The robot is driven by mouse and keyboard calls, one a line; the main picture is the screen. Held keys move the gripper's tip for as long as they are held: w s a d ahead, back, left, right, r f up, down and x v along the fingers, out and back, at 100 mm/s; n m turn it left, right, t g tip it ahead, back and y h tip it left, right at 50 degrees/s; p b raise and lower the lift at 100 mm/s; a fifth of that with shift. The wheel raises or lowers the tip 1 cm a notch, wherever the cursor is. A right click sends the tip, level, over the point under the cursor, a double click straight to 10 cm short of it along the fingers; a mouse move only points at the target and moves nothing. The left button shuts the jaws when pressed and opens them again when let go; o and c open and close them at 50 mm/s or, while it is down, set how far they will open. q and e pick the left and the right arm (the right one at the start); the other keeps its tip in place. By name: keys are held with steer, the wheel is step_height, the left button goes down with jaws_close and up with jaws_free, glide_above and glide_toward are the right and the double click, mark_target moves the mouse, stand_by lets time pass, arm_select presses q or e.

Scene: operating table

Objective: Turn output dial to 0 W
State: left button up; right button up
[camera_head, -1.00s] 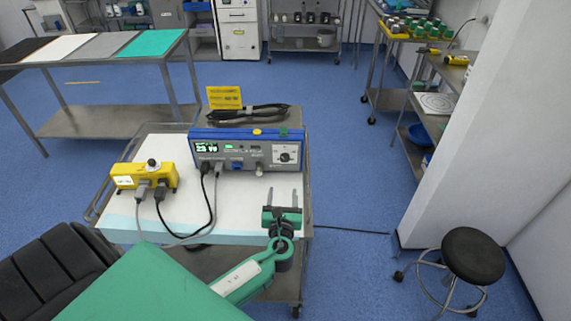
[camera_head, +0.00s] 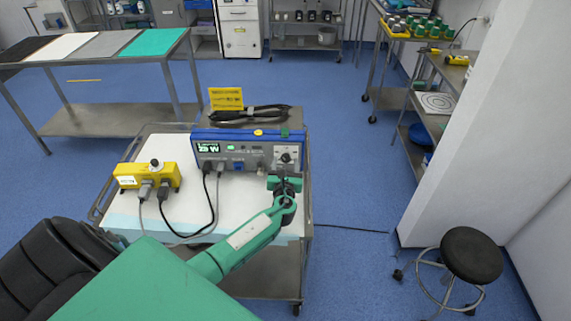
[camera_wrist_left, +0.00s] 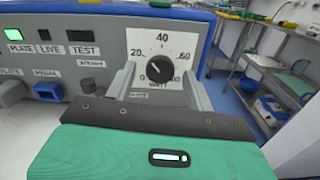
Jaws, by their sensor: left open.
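The output dial (camera_head: 286,157) is a black knob on a white scale plate at the right end of the blue-and-grey generator's (camera_head: 235,155) front panel. In the left wrist view the dial (camera_wrist_left: 160,68) shows a scale with 20, 40 and 60 readable; a small light mark is on the knob, its exact reading unclear. The generator's green display (camera_head: 208,148) is lit, its figures not clearly legible. My left gripper (camera_head: 286,174) is open at the panel, its fingers (camera_wrist_left: 160,82) on either side of the knob; contact cannot be told. My right gripper is not in view.
A yellow box (camera_head: 146,176) with plugged cables stands left of the generator on the white-topped cart (camera_head: 185,210). A black stool (camera_head: 472,256) stands right, beside open floor.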

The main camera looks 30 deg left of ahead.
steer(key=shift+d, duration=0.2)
arm_select(q)
steer(key=c, duration=1)
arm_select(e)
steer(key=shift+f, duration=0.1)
